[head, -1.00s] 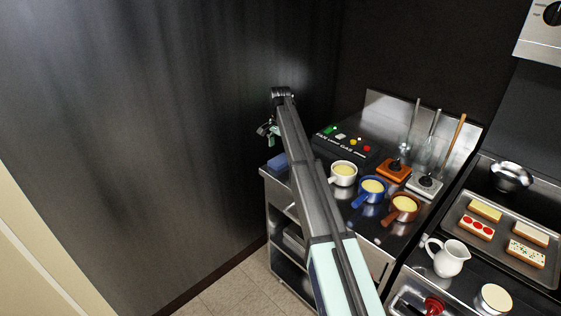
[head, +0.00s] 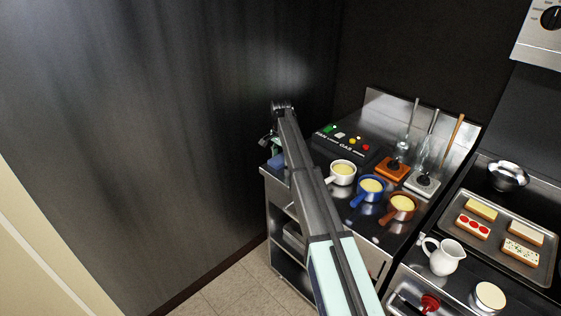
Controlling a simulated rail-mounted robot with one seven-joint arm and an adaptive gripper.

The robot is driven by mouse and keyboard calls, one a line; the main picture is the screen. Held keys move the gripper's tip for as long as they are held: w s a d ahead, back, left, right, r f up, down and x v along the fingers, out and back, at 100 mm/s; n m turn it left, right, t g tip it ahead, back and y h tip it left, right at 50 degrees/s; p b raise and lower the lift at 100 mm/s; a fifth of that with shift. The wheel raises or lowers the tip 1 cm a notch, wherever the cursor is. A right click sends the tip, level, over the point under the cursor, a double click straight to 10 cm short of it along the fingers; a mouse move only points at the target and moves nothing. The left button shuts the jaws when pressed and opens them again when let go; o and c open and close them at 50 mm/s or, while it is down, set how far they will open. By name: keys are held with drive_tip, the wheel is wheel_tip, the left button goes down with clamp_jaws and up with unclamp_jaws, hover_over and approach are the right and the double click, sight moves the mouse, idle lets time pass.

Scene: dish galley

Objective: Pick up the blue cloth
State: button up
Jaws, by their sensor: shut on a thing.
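The blue cloth (head: 277,161) shows as a small blue patch at the left front corner of the steel counter, beside the dark wall. My gripper (head: 274,152) is right above it and touches it, shut on the cloth. My forearm and wrist hide most of the gripper, so the fingertips are hard to make out. The cloth appears to be still at counter height.
A white pot (head: 342,172), a blue pot (head: 371,189) and a brown pot (head: 401,207) stand right of my arm. A black control box (head: 343,143) is behind. A tray of toasts (head: 463,247) and a white jug (head: 444,257) are farther right. The dark wall is close on the left.

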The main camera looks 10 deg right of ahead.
sight(281, 158)
drive_tip(key=shift+r, duration=0.1)
wheel_tip(281, 158, up, 20)
drive_tip(key=b, duration=0.5)
drive_tip(key=o, duration=0.4)
drive_tip(key=shift+c, duration=1.4)
